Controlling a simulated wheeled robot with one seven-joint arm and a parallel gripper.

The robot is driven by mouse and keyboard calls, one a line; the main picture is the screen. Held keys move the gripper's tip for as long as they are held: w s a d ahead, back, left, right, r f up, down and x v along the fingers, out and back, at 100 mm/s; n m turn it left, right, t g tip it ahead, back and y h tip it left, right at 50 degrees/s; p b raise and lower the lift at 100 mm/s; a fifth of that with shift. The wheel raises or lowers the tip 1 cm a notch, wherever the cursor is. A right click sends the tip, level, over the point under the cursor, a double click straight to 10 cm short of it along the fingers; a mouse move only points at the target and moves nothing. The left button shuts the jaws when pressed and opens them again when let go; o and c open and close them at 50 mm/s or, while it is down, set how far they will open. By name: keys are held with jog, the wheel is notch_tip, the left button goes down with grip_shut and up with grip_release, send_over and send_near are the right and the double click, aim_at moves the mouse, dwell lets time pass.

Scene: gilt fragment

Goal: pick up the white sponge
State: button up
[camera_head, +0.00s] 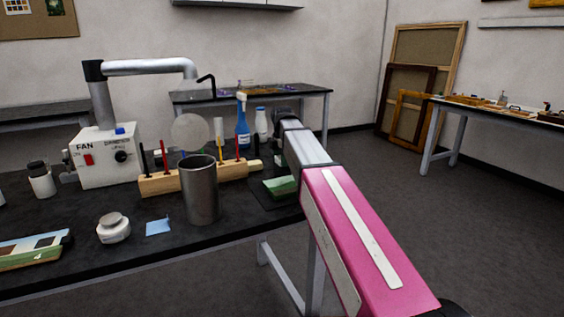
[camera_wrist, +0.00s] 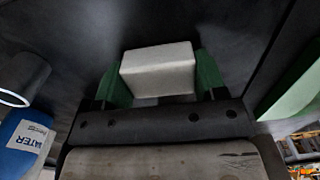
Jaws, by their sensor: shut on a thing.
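The white sponge (camera_wrist: 158,70) is a pale block in the wrist view, held between the two green fingers of my gripper (camera_wrist: 158,80). The fingers press on its left and right sides. A dark surface lies behind it; I cannot tell how far the sponge is from that surface. In the head view my arm reaches over the right end of the black table, and its own links hide the fingers and the sponge.
A metal cup (camera_head: 201,190), a wooden rack (camera_head: 165,184) of coloured sticks, and a green-and-white block (camera_head: 280,186) are near my arm. Open floor lies right.

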jog(key=shift+r, duration=0.1)
jog(key=shift+r, duration=0.5)
notch_tip(320, 180, up, 2)
jog(key=shift+r, duration=0.25)
jog(key=s+a+r, duration=0.7)
jog(key=s, duration=0.2)
jog(key=shift+s+r, duration=0.15)
jog(key=shift+a, duration=0.1)
